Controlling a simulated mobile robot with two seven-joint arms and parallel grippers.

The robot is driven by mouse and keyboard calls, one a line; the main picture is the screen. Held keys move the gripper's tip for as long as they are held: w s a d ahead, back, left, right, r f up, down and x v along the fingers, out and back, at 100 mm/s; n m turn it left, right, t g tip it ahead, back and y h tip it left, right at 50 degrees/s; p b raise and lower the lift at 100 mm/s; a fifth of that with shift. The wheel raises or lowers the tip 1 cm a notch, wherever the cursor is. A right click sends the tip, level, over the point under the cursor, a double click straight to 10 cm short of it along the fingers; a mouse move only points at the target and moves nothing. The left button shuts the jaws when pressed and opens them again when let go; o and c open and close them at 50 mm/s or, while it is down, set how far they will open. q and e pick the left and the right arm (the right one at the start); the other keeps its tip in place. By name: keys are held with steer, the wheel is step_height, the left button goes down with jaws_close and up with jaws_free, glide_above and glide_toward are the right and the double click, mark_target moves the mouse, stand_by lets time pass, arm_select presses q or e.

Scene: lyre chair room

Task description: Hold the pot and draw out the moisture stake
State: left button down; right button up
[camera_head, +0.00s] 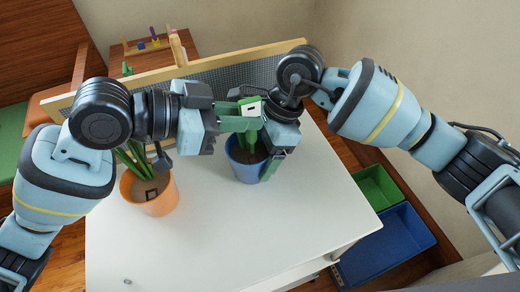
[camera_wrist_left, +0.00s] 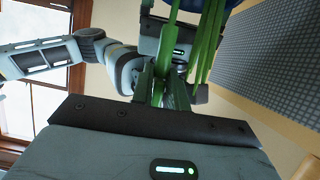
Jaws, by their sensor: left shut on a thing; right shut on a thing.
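A blue pot (camera_head: 243,172) with soil and a green plant stands on the white table. My right gripper (camera_head: 268,168) points down at its right side and is shut on the pot's wall. My left gripper (camera_head: 244,116) comes in from the left above the pot and is shut on the moisture stake, whose pale head (camera_head: 254,108) shows at its fingertips. The stake's lower part is hidden by the fingers and leaves, so I cannot tell how deep it sits. In the left wrist view, my left fingers (camera_wrist_left: 162,88) are close together among green leaves (camera_wrist_left: 208,45), with the blue pot (camera_wrist_left: 190,5) at the top edge.
An orange pot (camera_head: 150,203) with a green plant stands left on the table (camera_head: 240,240), below my left arm. A grey pegboard (camera_head: 235,82) runs along the back. Green (camera_head: 378,188) and blue (camera_head: 385,245) bins stand right of the table. The table's front is mostly clear.

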mark_target(238, 102)
arm_select(q)
steer(key=shift+r, duration=0.1)
arm_select(e)
steer(key=shift+f, duration=0.1)
arm_select(q)
steer(key=shift+r, duration=1.45)
steer(key=shift+w, duration=0.1)
arm_select(e)
steer(key=o, duration=1.1)
steer(key=v, duration=1.2)
arm_select(q)
steer(key=shift+f, duration=0.1)
